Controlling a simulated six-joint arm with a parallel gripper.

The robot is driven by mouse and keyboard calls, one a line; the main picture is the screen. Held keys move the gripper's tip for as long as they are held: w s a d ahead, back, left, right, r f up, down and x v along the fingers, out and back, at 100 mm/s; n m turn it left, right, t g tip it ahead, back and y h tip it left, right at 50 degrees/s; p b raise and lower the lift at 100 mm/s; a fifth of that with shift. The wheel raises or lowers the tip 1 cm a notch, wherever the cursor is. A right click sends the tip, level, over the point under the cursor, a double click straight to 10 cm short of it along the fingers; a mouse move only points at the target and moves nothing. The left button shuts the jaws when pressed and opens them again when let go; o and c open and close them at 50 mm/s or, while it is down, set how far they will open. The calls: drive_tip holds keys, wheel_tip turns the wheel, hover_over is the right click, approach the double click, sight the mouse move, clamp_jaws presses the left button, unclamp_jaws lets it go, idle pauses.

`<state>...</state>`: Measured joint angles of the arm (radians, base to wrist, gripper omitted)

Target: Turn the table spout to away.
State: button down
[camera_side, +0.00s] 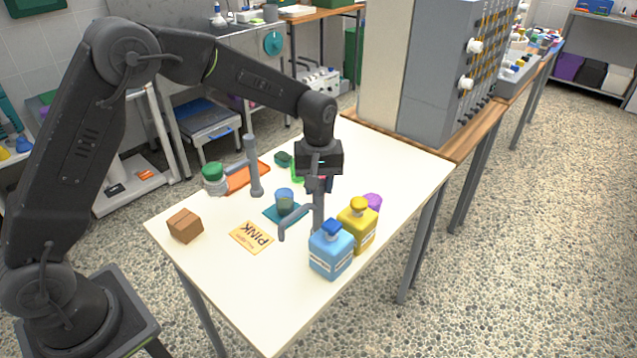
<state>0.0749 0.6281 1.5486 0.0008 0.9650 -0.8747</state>
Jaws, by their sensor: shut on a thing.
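A grey table spout (318,215) stands upright on the near part of the white table, behind the blue bottle. Its curved outlet (290,220) points left and ends in a downturned tip. My gripper (318,183) is at the top of this spout, pointing down, and looks shut on it. The fingers are small and dark, so the exact contact is hard to see. A second grey post (252,170) with a short side arm pointing left stands farther back on the table.
A blue cup (285,201) stands left on a teal cloth (272,213).

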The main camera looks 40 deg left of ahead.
drive_tip(key=shift+r, duration=0.1)
drive_tip(key=c, duration=0.8)
unclamp_jaws()
wheel_tip(320, 180, up, 14)
drive_tip(key=shift+f, duration=0.15)
